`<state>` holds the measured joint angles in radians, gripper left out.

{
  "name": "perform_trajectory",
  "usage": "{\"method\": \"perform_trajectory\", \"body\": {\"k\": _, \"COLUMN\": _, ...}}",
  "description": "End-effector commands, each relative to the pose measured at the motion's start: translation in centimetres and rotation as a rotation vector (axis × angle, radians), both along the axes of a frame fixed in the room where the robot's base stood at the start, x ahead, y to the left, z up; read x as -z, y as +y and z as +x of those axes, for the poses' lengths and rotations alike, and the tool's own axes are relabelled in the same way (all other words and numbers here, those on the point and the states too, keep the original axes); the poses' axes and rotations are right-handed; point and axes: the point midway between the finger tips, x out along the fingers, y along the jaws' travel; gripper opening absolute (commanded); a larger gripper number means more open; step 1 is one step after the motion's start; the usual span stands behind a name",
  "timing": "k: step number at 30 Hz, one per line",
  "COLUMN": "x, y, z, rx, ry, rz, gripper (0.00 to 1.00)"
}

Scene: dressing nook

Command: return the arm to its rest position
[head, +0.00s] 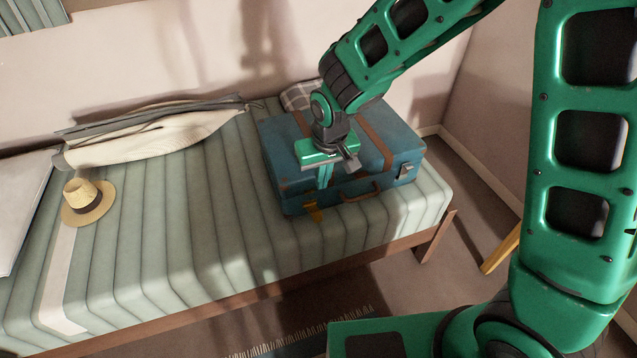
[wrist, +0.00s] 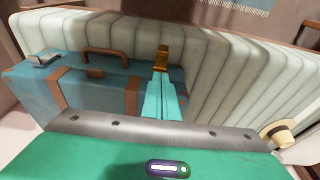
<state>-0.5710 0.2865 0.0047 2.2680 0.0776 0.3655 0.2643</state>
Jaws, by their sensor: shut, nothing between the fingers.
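My gripper (head: 325,178) is shut and empty. In the head view it hangs from my green arm in front of the blue suitcase's left part, fingers pointing down. In the wrist view the shut fingers (wrist: 160,95) reach toward a brass-coloured latch (wrist: 162,58) at the suitcase's edge; whether they touch it I cannot tell. The blue suitcase (head: 370,185) has brown straps and a handle, and lies closed on the right end of the daybed; it also fills the left of the wrist view (wrist: 95,105). My arm hides part of its top.
The striped daybed (head: 185,225) carries a straw hat (head: 88,202) and a folded garment (head: 160,137) at left. A checked cloth (head: 300,95) lies behind the suitcase. A fringed rug (head: 310,335) lies on the floor in front. The daybed's middle is clear.

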Motion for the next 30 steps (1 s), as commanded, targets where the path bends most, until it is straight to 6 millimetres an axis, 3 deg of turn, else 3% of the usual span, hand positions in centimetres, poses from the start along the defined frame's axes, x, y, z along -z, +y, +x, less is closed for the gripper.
{"method": "perform_trajectory", "body": {"k": 8, "x": -0.8, "y": -0.3, "z": -0.2, "rx": 0.003, "ry": 0.001, "rz": -0.001, "gripper": 0.0}}
{"method": "perform_trajectory", "body": {"k": 11, "x": -1.4, "y": -1.8, "z": 0.0, "rx": 0.027, "ry": 0.001, "rz": -0.007, "gripper": 0.0}}
{"method": "perform_trajectory", "body": {"k": 14, "x": -3.0, "y": -5.5, "z": 0.1, "rx": 0.083, "ry": 0.006, "rz": -0.02, "gripper": 0.0}}
{"method": "perform_trajectory", "body": {"k": 20, "x": -7.4, "y": -17.3, "z": -2.4, "rx": 0.274, "ry": 0.041, "rz": -0.054, "gripper": 0.0}}
{"method": "perform_trajectory", "body": {"k": 24, "x": -10.0, "y": -24.6, "z": -6.5, "rx": 0.415, "ry": 0.083, "rz": -0.062, "gripper": 0.0}}
{"method": "perform_trajectory", "body": {"k": 30, "x": -12.5, "y": -32.1, "z": -14.5, "rx": 0.611, "ry": 0.147, "rz": -0.04, "gripper": 0.0}}
